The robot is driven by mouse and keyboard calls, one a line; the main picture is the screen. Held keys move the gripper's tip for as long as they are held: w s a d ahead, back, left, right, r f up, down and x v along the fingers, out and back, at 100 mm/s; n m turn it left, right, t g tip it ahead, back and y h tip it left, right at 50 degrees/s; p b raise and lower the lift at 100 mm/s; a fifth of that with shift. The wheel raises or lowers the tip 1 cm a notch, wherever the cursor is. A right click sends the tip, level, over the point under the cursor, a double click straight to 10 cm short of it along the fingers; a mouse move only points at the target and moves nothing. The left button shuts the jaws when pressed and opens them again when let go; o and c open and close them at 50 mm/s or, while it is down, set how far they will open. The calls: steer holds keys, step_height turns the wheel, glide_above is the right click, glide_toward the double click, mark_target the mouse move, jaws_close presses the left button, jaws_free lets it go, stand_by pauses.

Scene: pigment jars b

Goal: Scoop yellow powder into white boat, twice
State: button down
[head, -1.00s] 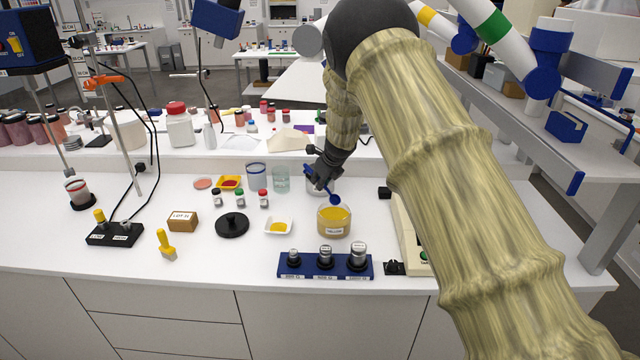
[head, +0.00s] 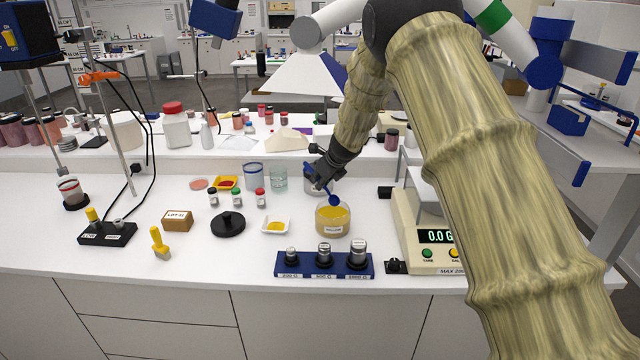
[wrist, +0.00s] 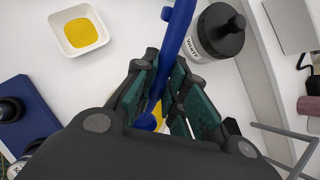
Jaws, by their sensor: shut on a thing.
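My gripper (head: 320,178) is shut on the handle of a blue scoop (head: 333,200), which also shows between the fingers in the wrist view (wrist: 178,28). The scoop slants down, its bowl at the mouth of the open jar of yellow powder (head: 332,229). I cannot tell whether the bowl touches the powder or holds any. In the wrist view my fingers hide most of the jar. The white boat (head: 289,230) stands left of the jar with yellow powder in it; it also shows at the upper left of the wrist view (wrist: 57,42).
A balance (head: 432,262) stands right of the jar, and a blue weight rack (head: 309,271) in front. A black-lidded jar (wrist: 210,45) stands near my gripper.

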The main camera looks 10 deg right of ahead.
steer(key=shift+f, duration=0.15)
step_height(320, 180, down, 6)
steer(key=s+d+b, duration=0.1)
steer(key=b, duration=0.3)
steer(key=shift+s, duration=0.35)
stand_by(0.3)
steer(key=shift+d+f, duration=0.1)
steer(key=shift+f, duration=0.05)
stand_by(0.8)
steer(key=shift+s+r+p, duration=0.15)
steer(key=shift+r+p, duration=0.2)
steer(key=shift+p, duration=0.2)
steer(key=shift+w+a+r+p, duration=0.1)
steer(key=shift+w+r+p, duration=0.1)
steer(key=shift+r+p, duration=1.3)
steer(key=shift+w+a+r+p, duration=0.1)
steer(key=shift+w+r+p, duration=0.05)
steer(key=shift+r+p, duration=1.3)
steer(key=shift+f+p, duration=0.1)
steer(key=shift+p, duration=0.4)
steer(key=shift+w+a+r+g+p, duration=0.25)
steer(key=shift+w+r+g+p, duration=0.15)
steer(key=shift+p, duration=3.65)
